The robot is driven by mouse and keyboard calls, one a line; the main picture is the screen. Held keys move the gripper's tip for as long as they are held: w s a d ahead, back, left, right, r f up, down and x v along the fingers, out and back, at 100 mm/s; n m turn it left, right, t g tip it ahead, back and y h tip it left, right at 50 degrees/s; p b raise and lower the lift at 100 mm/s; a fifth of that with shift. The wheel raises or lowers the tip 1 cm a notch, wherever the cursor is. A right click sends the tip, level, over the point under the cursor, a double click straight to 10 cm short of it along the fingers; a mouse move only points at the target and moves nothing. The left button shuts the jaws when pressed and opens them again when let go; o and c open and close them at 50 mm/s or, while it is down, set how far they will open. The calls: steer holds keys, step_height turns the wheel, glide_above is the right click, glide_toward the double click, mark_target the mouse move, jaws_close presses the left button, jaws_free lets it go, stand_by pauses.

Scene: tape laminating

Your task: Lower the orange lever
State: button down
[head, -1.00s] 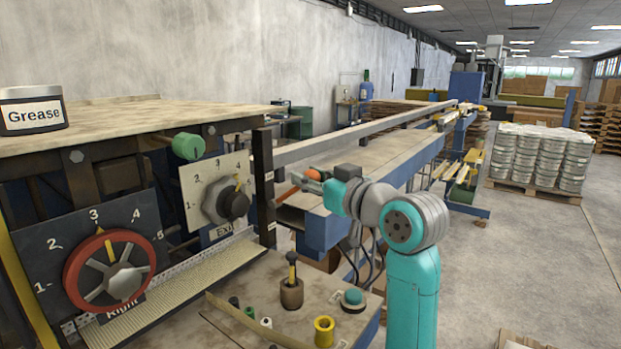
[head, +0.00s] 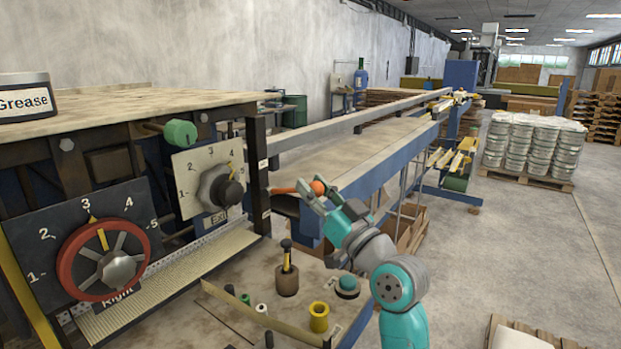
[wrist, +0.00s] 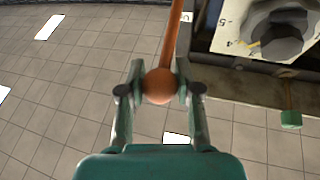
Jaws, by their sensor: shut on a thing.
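The orange lever (head: 284,191) sticks out to the right from the dark post at the machine's end, about level in the head view, with a round orange knob (head: 318,187) at its tip. My gripper (head: 311,193) is at the knob, coming from the lower right. In the wrist view the knob (wrist: 159,86) sits between the two fingertips, which are shut on it from both sides. The lever's rod (wrist: 172,38) runs away from the knob toward the top of the picture. The lever's pivot is hidden at the post.
A numbered plate with a grey and black dial (head: 222,188) is left of the post. A red-rimmed dial (head: 104,255) is nearer. A bench (head: 235,300) with a brown pot (head: 287,279) and yellow spool (head: 319,317) lies below. The conveyor (head: 350,160) runs behind my gripper.

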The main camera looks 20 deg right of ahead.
steer(key=shift+s+d+f, duration=0.15)
steer(key=shift+f, duration=0.8)
steer(key=c, duration=0.8)
jaws_free()
step_height(320, 180, up, 10)
steer(key=shift+r, duration=0.1)
steer(key=shift+s, duration=0.1)
